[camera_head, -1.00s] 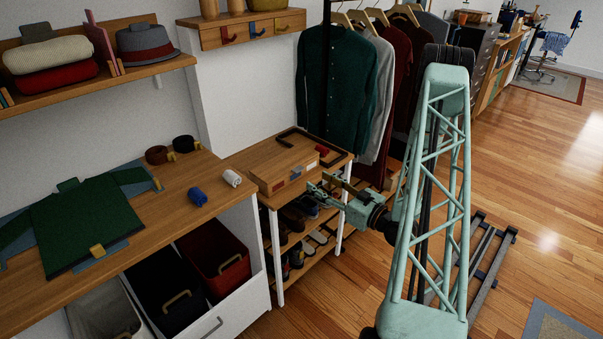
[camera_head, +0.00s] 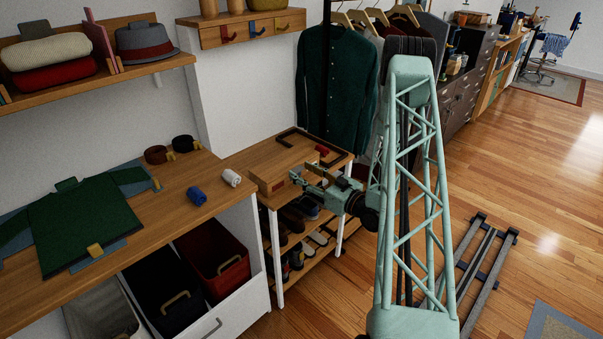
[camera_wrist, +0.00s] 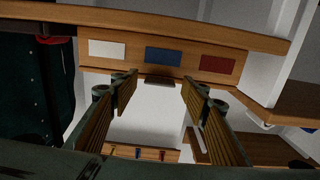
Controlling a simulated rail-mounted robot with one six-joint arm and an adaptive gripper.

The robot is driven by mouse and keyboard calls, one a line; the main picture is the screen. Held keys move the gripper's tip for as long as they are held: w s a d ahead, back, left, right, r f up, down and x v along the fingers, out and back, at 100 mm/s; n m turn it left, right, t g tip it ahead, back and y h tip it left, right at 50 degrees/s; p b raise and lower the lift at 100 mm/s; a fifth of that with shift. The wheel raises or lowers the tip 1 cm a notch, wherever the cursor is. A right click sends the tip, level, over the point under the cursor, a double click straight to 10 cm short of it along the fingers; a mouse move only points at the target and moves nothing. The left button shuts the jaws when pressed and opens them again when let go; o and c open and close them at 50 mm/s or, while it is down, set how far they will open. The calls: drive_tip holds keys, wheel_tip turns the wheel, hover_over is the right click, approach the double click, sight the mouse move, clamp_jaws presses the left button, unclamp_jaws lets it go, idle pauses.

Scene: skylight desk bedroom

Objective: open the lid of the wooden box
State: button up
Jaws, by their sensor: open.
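The wooden box (camera_head: 267,177) sits closed on the wooden side table (camera_head: 240,158), partly hidden by my gripper in the head view. In the wrist view, which looks upside down, the box front (camera_wrist: 124,56) carries a white, a blue and a red label. A small dark tab (camera_wrist: 160,82) shows at the edge of the box, between my fingers in the picture. My gripper (camera_head: 303,172) is open at the box's front right, and its two fingers (camera_wrist: 159,80) point towards the box. I cannot tell whether they touch it.
Clothes (camera_head: 337,85) hang close behind the table. A desk with a blue roll (camera_head: 197,196) and a white roll (camera_head: 231,177) is at left. Floor at right is mostly open.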

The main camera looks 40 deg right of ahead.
drive_tip(key=shift+w, duration=0.35)
drive_tip(key=c, duration=1.2)
drive_tip(key=shift+o, duration=0.2)
drive_tip(key=shift+r, duration=0.1)
